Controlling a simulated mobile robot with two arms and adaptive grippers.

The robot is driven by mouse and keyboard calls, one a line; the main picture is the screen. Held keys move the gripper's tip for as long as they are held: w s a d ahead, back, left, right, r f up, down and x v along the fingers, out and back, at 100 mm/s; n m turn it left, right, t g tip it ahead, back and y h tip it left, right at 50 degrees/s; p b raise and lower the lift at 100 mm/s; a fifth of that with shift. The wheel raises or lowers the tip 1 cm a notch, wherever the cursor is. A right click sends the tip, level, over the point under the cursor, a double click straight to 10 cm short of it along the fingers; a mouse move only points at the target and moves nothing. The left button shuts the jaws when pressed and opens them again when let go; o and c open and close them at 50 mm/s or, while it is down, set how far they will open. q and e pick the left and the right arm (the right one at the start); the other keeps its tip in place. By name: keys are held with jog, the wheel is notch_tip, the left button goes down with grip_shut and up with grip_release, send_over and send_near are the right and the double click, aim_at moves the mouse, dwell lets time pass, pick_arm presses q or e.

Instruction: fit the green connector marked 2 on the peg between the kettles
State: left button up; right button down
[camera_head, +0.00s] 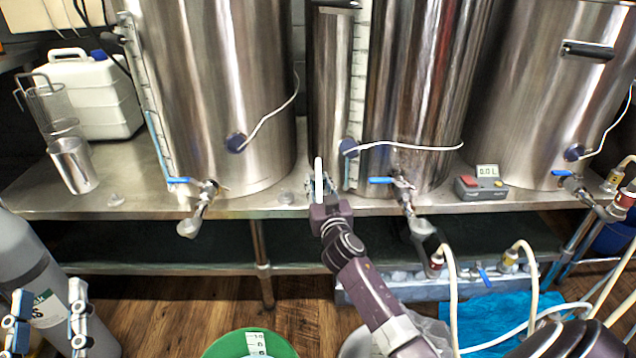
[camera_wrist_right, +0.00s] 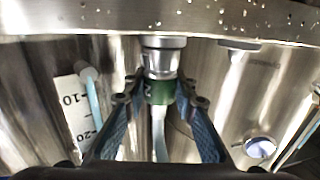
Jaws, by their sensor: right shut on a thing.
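The green connector marked 2 (camera_wrist_right: 160,92) is between the fingers of my right gripper (camera_wrist_right: 160,100) in the right wrist view. Metal coupling shows above its green band and a pale hose stub (camera_wrist_right: 160,135) below it. The coupling's end is at the steel bench edge; I cannot tell whether it is on the peg, which I cannot make out. In the head view my right gripper (camera_head: 320,200) is at the bench front between the left kettle (camera_head: 220,90) and middle kettle (camera_head: 410,90), with a white stub (camera_head: 318,180) upright in it. My left gripper (camera_head: 48,322) is open and empty at lower left.
Kettle taps (camera_head: 203,205) jut over the steel bench (camera_head: 250,208) on both sides of my right gripper. A red-grey meter (camera_head: 480,187) stands right. A grey cylinder (camera_head: 30,270) is near my left gripper.

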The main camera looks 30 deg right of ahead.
pick_arm(q)
jog(key=shift+r, duration=0.15)
pick_arm(e)
jog(key=c, duration=1.5)
grip_release()
pick_arm(q)
jog(key=shift+s+r, duration=0.15)
jog(key=shift+r, duration=0.05)
pick_arm(e)
jog(key=shift+f, duration=0.1)
